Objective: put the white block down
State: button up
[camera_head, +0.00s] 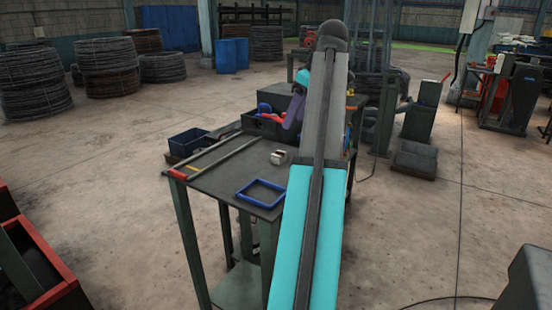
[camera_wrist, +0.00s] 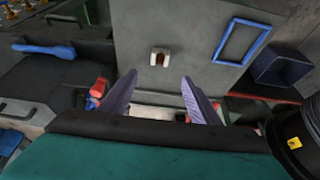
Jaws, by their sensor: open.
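The white block (camera_head: 278,157) rests on the grey table top, to the right of a long bar. In the wrist view the white block (camera_wrist: 154,56) shows a brown part on its near side and lies just beyond my fingertips. My gripper (camera_wrist: 159,77) is open, its two purple fingers spread and empty, with a clear gap between them and the block. In the head view my arm covers the right part of the table, and I cannot make out the fingertips there.
A blue rectangular frame (camera_head: 261,193) lies flat near the table's front; it also shows in the wrist view (camera_wrist: 221,57). A long grey bar (camera_head: 226,157) lies along the left of the table (camera_head: 214,184). A dark blue bin (camera_head: 188,142) is at the left. Bare table surrounds the block.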

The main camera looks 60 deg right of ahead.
jog(key=shift+w+f, duration=0.1)
jog(key=shift+f, duration=0.1)
jog(key=b, duration=0.2)
send_over(279, 157)
jog(key=s+d, duration=0.1)
jog(key=d, duration=0.1)
jog(key=shift+s+f, duration=0.2)
jog(key=shift+f, duration=3.6)
jog(key=shift+x, duration=2.6)
jog(key=shift+d, duration=0.1)
jog(key=shift+c, duration=0.4)
grip_shut()
